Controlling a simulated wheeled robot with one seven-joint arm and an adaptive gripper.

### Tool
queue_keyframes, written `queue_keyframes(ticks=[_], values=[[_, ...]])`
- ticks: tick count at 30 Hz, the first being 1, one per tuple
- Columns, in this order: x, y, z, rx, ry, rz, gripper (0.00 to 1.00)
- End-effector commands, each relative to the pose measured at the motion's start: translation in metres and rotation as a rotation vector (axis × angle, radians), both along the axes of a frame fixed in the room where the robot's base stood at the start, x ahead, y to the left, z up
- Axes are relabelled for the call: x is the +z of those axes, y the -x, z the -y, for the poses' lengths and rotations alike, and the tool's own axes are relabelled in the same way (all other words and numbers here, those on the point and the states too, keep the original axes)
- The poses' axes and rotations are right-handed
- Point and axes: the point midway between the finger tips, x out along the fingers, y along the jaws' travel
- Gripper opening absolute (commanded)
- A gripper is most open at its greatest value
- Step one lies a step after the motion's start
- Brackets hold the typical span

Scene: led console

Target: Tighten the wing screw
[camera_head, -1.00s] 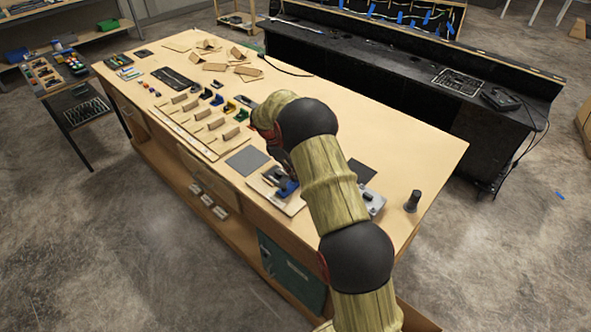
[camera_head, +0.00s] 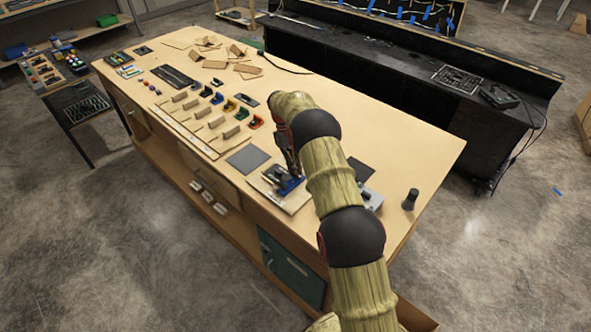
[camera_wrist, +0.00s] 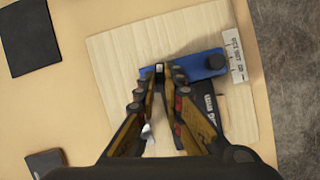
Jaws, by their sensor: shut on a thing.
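A blue fixture (camera_wrist: 207,65) with a dark round knob sits on a light wooden board (camera_wrist: 118,66) in the wrist view. The fixture also shows in the head view (camera_head: 291,186), on the board near the table's front edge. My gripper (camera_wrist: 159,76) is over the left part of the fixture, its fingertips closed around a small part there. A small pale piece shows between the tips; I cannot clearly make out the wing screw's shape. A black labelled part (camera_wrist: 208,104) lies beside the fixture, partly behind my right finger. In the head view my arm hides part of this area.
A white label strip (camera_wrist: 233,55) lies at the board's right edge. A dark grey pad (camera_head: 247,159) is left of the board. Coloured clips and wooden holders (camera_head: 200,118) stand further left. A dark cylinder (camera_head: 410,199) stands at the right.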

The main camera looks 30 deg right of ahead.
Motion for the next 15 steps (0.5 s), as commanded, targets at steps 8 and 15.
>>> queue_keyframes(ticks=[8,15], values=[[0.0062,-0.0029,0.0044,-0.227,0.004,0.009,0.0],[0.0061,-0.0026,0.0055,-0.358,0.003,0.01,0.0]])
